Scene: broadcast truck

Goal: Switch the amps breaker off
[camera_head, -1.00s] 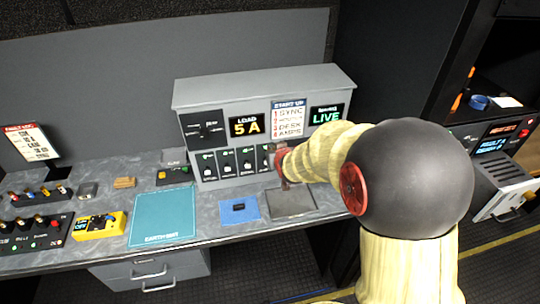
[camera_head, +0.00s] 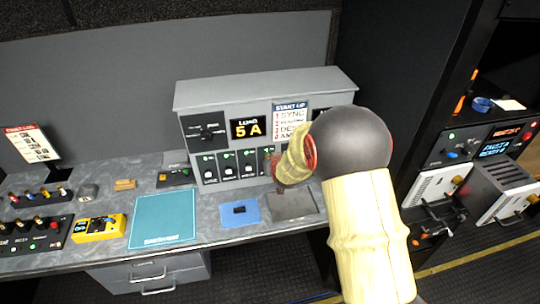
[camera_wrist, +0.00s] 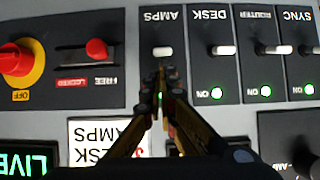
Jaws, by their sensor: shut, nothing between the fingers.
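The amps breaker (camera_wrist: 145,75) is a black panel with a white toggle (camera_wrist: 162,51), upside down in the wrist view. My gripper (camera_wrist: 161,72) is shut and empty, its fingertips just beside the toggle; I cannot tell whether they touch it. A green spot shows between the fingers on the amps panel. The desk breaker (camera_wrist: 220,75), router breaker and sync breaker beside it have white toggles and lit green ON lights. In the head view my arm mostly hides the amps breaker and my gripper, in front of the grey console (camera_head: 260,92).
A red knob on a yellow ring (camera_wrist: 18,62) and a red locked/free switch (camera_wrist: 96,50) sit beside the amps breaker. The load display (camera_head: 247,129) reads 5 A. A blue pad (camera_head: 239,212) and dark plate (camera_head: 293,206) lie on the desk below.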

